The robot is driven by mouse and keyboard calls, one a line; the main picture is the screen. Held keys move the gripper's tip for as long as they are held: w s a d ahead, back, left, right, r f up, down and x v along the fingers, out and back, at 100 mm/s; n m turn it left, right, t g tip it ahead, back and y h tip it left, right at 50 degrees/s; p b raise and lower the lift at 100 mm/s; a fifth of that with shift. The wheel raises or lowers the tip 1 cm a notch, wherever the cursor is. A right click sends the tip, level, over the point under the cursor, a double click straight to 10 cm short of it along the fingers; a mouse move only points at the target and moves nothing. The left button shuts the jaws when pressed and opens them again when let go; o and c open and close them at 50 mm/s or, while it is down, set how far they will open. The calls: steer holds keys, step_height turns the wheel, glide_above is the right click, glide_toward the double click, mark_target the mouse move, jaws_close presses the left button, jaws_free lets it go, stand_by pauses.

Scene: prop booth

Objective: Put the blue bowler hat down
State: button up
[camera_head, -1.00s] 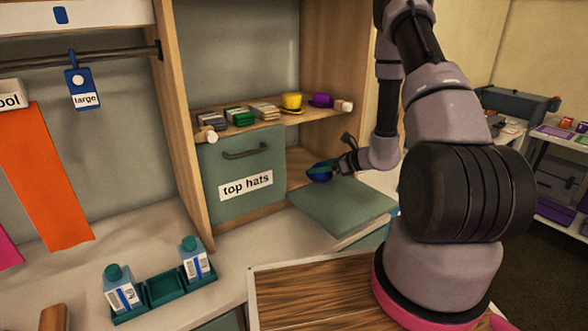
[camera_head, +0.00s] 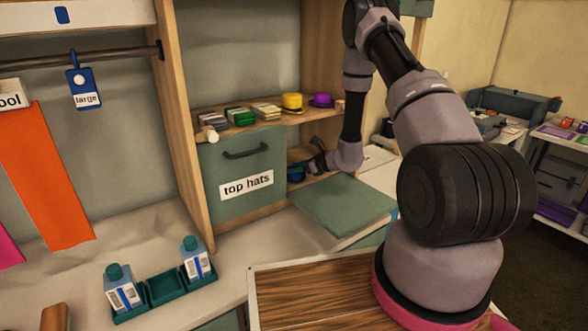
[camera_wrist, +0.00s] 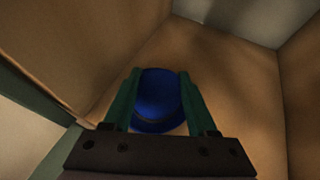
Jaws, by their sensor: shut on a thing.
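The blue bowler hat (camera_wrist: 158,100) sits between the two green fingers of my gripper (camera_wrist: 160,76) in the wrist view. My gripper is shut on it. In the head view the hat (camera_head: 296,174) shows only as a small dark blue patch beneath my gripper (camera_head: 303,165). Both are inside the open wooden compartment, right of the green "top hats" door (camera_head: 240,172) and below the shelf. The wrist view shows bare wood under and around the hat. I cannot tell whether the hat touches the compartment floor.
The shelf (camera_head: 262,122) above holds a yellow hat (camera_head: 292,102), a purple hat (camera_head: 321,100) and several stacked items. A green flap (camera_head: 342,207) lies open in front of the compartment. Wooden walls close in around my gripper. A bottle rack (camera_head: 165,290) stands on the counter at lower left.

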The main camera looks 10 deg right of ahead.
steer(key=o, duration=1.4)
steer(key=shift+c, duration=0.2)
steer(key=shift+d, duration=0.1)
steer(key=v, duration=1.2)
